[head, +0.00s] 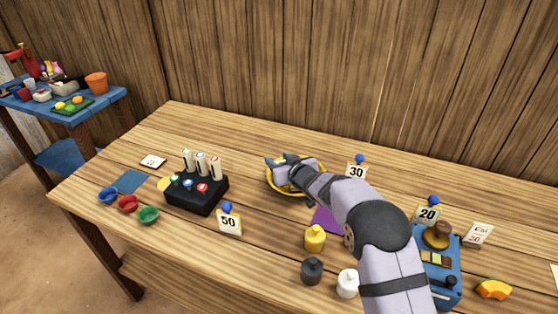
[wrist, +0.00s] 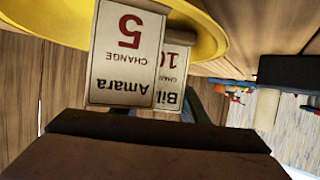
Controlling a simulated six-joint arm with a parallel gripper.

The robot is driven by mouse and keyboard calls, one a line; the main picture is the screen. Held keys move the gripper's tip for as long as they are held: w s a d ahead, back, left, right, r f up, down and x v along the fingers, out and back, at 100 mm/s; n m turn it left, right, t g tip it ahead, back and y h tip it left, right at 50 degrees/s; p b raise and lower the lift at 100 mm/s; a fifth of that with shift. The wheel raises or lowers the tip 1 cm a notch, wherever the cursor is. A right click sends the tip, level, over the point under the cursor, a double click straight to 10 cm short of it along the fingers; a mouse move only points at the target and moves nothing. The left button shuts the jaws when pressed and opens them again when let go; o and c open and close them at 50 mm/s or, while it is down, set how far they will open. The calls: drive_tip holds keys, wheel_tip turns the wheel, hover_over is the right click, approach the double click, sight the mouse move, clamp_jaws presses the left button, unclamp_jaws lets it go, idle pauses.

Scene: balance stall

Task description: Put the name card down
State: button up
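My gripper (head: 280,163) is over the yellow-rimmed tray (head: 272,186) in the head view. In the wrist view, a white name card (wrist: 125,55) reading "Amara, CHANGE, 5" is close up and upside down, just beyond the dark gripper body. It hides most of the fingers, so I cannot tell whether they grip it. A second card (wrist: 172,72), reading "Bil..." and "10", is partly covered by it. The yellow tray also shows behind them (wrist: 215,38). Another card (head: 478,235), reading "Esi", is at the table's right. A small white card (head: 152,161) lies at the back left.
A black holder (head: 197,196) with white tubes stands left of the tray. Number signs 50 (head: 229,222), 30 (head: 356,172) and 20 (head: 427,214) stand around. Yellow, black and white bottles are in front; a blue device (head: 445,275) is right.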

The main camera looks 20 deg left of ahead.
drive_tip(key=o, duration=0.4)
drive_tip(key=shift+c, duration=0.2)
drive_tip(key=shift+r, duration=0.15)
drive_tip(key=shift+b+v, duration=0.85)
drive_tip(key=shift+v, duration=5.2)
drive_tip(key=s+d+r+m+g+h+p, duration=0.1)
drive_tip(key=s+d+r+m+h+p, duration=0.15)
drive_tip(key=d+p, duration=0.4)
drive_tip(key=s+d+r+m+h+p, duration=0.1)
drive_tip(key=d+r+h+p, duration=0.25)
drive_tip(key=d, duration=0.65)
drive_tip(key=s+d+r+m+g+h+p, duration=0.1)
drive_tip(key=s+d+r+m+h+p, duration=0.15)
drive_tip(key=d+p, duration=0.4)
drive_tip(key=s+d+r+m+g+p, duration=0.1)
drive_tip(key=s+d+r+g+p, duration=0.1)
drive_tip(key=s, duration=0.6)
drive_tip(key=s+d+r+m+g+p, duration=0.1)
drive_tip(key=s+d+r+g+p, duration=0.2)
drive_tip(key=s, duration=0.5)
drive_tip(key=s+d+r+m+g+h+p, duration=0.1)
drive_tip(key=s+d+r+g+p, duration=0.1)
drive_tip(key=s+d+r+p, duration=0.2)
drive_tip(key=s+d+p, duration=0.2)
drive_tip(key=s+d, duration=0.2)
drive_tip(key=s, duration=0.1)
drive_tip(key=shift+r+g+p, duration=0.25)
drive_tip(key=shift+g+p, duration=0.05)
